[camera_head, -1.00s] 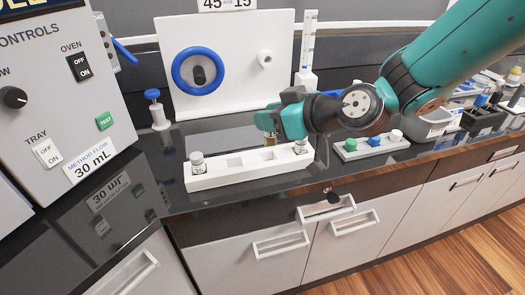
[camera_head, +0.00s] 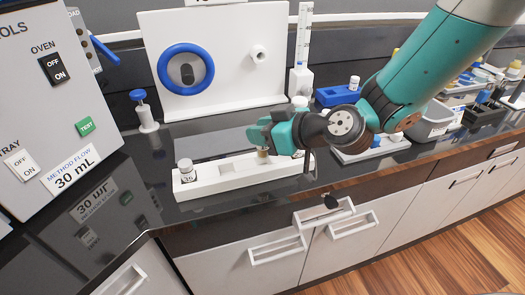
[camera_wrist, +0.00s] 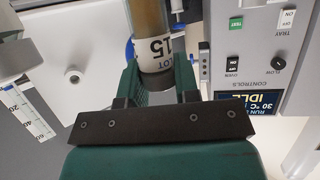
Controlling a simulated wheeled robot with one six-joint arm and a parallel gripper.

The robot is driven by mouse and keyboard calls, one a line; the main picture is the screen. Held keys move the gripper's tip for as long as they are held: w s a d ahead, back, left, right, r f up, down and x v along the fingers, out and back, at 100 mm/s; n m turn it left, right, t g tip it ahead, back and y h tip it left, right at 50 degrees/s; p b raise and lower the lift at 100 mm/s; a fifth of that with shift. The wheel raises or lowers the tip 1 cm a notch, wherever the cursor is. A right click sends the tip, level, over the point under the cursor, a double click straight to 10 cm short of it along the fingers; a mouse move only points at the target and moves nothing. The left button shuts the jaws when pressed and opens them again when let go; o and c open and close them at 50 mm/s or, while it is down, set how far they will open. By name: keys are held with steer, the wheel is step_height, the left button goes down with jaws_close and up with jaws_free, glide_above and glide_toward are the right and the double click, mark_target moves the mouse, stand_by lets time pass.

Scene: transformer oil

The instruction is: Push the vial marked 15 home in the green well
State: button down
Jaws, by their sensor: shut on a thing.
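My gripper (camera_head: 260,138) is shut on the vial marked 15 (camera_wrist: 155,50), whose white label reads LOT 15 between the green fingers in the wrist view. In the head view the brownish vial (camera_head: 263,156) shows just below the fingers, at the white rack (camera_head: 205,189). It stands over or in a rack well right of the empty square well (camera_head: 228,166). I cannot tell how deep it sits. No green marking shows on the wells, so I cannot tell which is the green one.
A white-capped vial marked 36 (camera_head: 186,170) stands at the rack's left end. A blue block with a vial (camera_head: 338,95) is behind my arm. A blue-knobbed plunger (camera_head: 146,112) stands behind left. The control panel (camera_head: 50,110) is at far left. The front counter strip is clear.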

mark_target(263, 148)
step_height(263, 148, down, 4)
steer(key=shift+d+f+b, duration=0.1)
steer(key=shift+f+b, duration=0.15)
steer(key=shift+b, duration=0.05)
steer(key=c, duration=0.8)
jaws_free()
steer(key=shift+c, duration=0.2)
